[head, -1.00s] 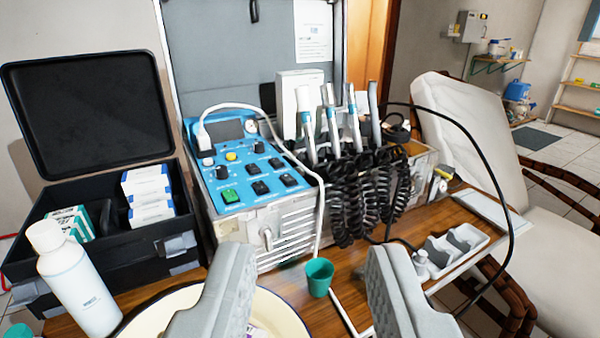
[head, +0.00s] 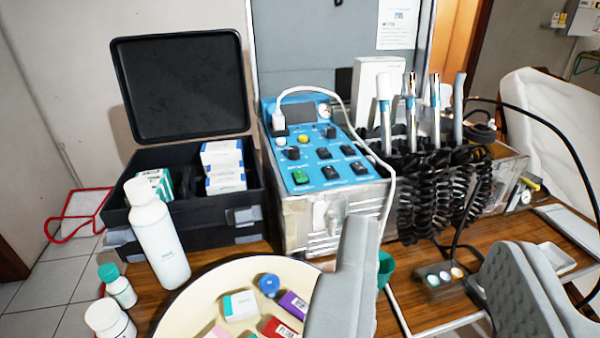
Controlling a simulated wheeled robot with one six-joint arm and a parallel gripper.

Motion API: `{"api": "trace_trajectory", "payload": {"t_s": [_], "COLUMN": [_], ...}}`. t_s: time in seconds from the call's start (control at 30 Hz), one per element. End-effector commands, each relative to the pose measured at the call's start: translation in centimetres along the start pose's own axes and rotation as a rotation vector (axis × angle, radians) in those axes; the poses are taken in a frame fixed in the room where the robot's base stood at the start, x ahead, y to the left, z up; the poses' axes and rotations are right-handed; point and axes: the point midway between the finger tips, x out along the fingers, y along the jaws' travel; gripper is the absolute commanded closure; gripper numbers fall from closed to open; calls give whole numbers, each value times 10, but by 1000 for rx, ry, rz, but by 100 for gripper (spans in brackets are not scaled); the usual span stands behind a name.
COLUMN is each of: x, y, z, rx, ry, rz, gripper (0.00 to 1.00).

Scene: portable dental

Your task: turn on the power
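The portable dental unit stands on the wooden table with a blue control panel (head: 315,152) on top. The panel carries a green switch (head: 300,176), several black switches, a yellow button (head: 329,131) and black knobs. A white plug and cable (head: 279,118) sit at the panel's upper left. My gripper (head: 440,285) is open and empty, its two grey fingers wide apart in the foreground. It is in front of and below the panel, touching no switch. The left finger hides part of the unit's front and of a green cup (head: 385,268).
A cream basin (head: 180,312) holding small boxes is at front left. A white bottle (head: 158,235) and an open black case (head: 190,215) stand left. Handpieces (head: 411,115) with black coiled hoses (head: 440,190) rise right of the panel. A small block (head: 440,280) sits between the fingers.

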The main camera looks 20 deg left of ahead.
Motion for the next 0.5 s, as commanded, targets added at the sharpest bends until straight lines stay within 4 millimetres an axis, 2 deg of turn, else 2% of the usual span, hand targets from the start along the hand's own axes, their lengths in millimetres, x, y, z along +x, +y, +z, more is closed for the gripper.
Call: {"api": "trace_trajectory", "payload": {"t_s": [0.03, 0.13, 0.17, 0.27, 0.5], "x": [0, 4, 6, 17, 61], "y": [0, 0, -1, -2, -9], "z": [0, -1, -1, -2, -4], "rx": [0, -3, -4, -11, -46], "ry": [-1, -10, -16, -49, -175], "rz": [0, -1, -2, -7, -37], "gripper": [78, 98, 100, 100, 100]}}
